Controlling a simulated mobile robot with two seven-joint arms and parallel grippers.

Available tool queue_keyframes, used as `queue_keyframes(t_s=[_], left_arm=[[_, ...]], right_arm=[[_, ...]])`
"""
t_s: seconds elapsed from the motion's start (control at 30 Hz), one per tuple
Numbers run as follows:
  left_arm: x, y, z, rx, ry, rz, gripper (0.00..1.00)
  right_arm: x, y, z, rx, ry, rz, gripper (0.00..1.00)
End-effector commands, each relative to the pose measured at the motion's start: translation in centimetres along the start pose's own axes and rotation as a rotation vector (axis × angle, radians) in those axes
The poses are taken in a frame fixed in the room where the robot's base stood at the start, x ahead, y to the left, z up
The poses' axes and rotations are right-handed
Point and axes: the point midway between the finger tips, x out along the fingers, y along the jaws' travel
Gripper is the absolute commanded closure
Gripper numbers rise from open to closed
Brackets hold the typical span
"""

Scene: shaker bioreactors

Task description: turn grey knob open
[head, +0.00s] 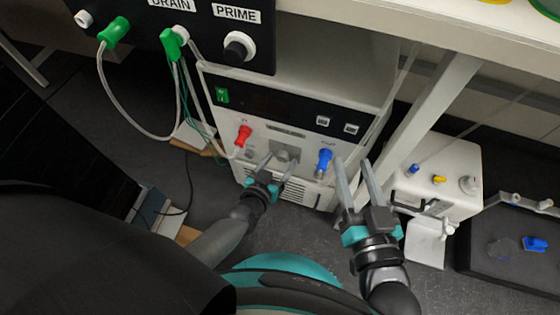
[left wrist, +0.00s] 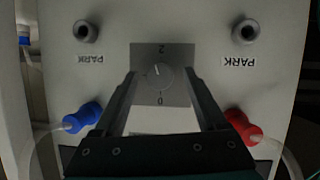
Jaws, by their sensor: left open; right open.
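The grey knob (left wrist: 158,76) is a small round dial on a grey plate marked 2 and 0, on the front of a white unit (head: 318,98). A light pointer line shows near its middle, towards the 2. In the head view the knob's plate (head: 285,152) is partly behind my left gripper (head: 281,162). My left gripper is open, with a finger on each side of the knob in the left wrist view; I cannot tell whether they touch it. My right gripper (head: 353,162) is open and empty, to the right of the blue connector (head: 324,158).
A red connector (head: 243,136) with a tube sits left of the knob. A black panel (head: 205,25) with green connectors and tubes hangs above. A white table leg (head: 432,112) and a white box (head: 440,175) stand at the right.

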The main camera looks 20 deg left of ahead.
Motion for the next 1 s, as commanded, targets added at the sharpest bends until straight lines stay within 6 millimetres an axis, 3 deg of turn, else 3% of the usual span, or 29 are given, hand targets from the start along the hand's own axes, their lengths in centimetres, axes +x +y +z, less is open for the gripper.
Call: queue_keyframes(t_s=[0.57, 1.0], left_arm=[[0.73, -0.02, -0.04, 0.0, 0.0, 0.0, 0.27], [0.71, -0.01, -0.02, 0.0, 0.0, 0.0, 0.77]], right_arm=[[-0.32, -0.5, -0.39, 0.016, 0.066, -0.011, 0.5], [-0.31, -0.51, -0.37, 0.016, 0.064, -0.011, 0.5]])
